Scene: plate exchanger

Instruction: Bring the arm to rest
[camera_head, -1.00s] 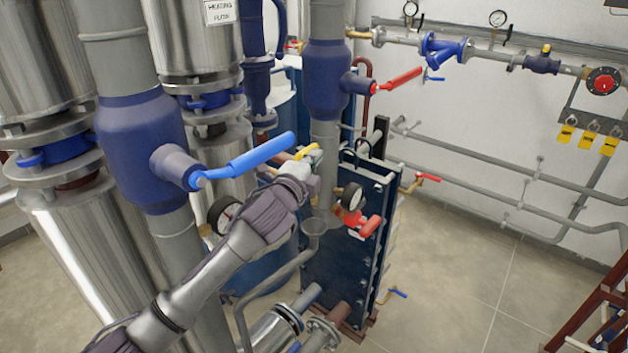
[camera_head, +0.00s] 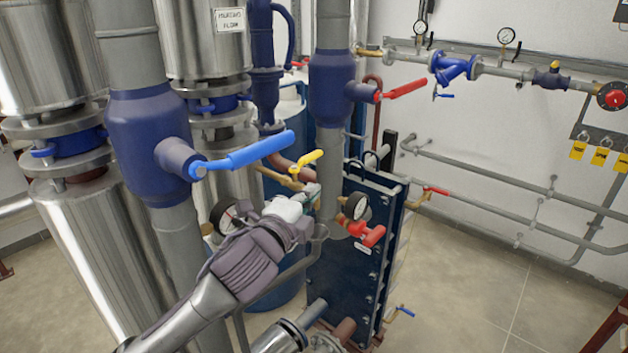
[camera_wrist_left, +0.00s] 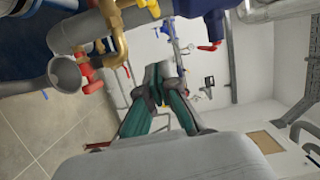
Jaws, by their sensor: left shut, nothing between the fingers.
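My left arm comes in from the bottom of the head view, and its gripper (camera_head: 308,203) is in front of the plate exchanger's upper left corner. The gripper is shut and empty. In the left wrist view its two fingers (camera_wrist_left: 160,78) come together at the tips, with nothing between them. The fingers look clear of the valve handles and pipes. My right gripper is in neither view.
A yellow valve handle (camera_head: 307,161) is just above the gripper. A blue lever (camera_head: 245,155) sticks out above the arm. The blue plate exchanger (camera_head: 345,285) stands behind.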

